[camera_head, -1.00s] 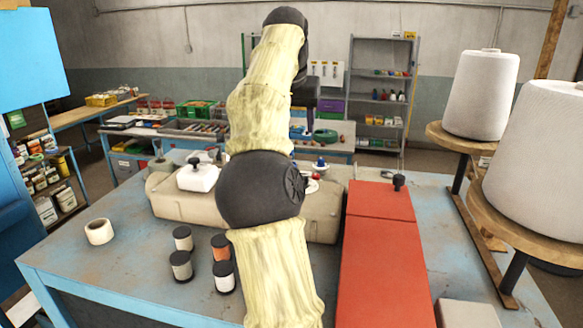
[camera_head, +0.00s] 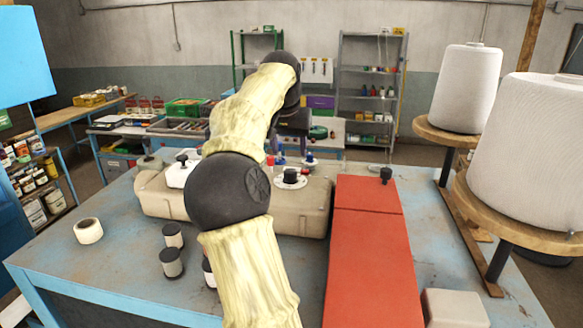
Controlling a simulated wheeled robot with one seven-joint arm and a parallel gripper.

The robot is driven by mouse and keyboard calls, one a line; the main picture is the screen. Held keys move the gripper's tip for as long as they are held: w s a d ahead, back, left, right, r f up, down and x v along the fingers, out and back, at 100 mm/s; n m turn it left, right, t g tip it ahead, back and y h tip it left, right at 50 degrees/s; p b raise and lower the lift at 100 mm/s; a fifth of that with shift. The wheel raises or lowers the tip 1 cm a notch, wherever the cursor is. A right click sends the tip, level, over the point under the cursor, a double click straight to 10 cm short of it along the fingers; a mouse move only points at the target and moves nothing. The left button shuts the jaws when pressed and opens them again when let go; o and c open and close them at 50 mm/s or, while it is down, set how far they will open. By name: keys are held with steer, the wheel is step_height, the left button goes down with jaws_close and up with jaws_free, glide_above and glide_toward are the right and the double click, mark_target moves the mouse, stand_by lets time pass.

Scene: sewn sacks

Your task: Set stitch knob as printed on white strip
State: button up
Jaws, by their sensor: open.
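A black knob (camera_head: 290,175) stands on a round white dial (camera_head: 283,184) on top of the beige machine body (camera_head: 316,210). It is small, and I cannot read its marks or setting. I cannot make out a printed white strip. My gripper (camera_head: 291,142) is a dark shape at the end of my arm, above and behind the dial, apart from the black knob. It is open, and its fingertips are hard to make out. A second black knob (camera_head: 182,158) sits on a white block at the machine's left, partly behind my arm.
A blue-topped knob (camera_head: 309,158) stands behind the dial. Thread spools (camera_head: 172,262) and a white roll (camera_head: 88,231) stand on the blue table at the left. A red panel (camera_head: 370,260) lies right of the machine. Large white cones (camera_head: 467,88) stand far right.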

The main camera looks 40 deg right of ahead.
mark_target(291, 171)
steer(key=p+x, duration=0.1)
steer(key=x, duration=0.6)
steer(key=shift+w+a+p, duration=0.15)
steer(key=shift+p, duration=0.25)
steer(key=shift+w+d+f, duration=0.15)
steer(key=shift+d+f, duration=0.1)
steer(key=shift+f, duration=0.4)
steer(key=c, duration=1)
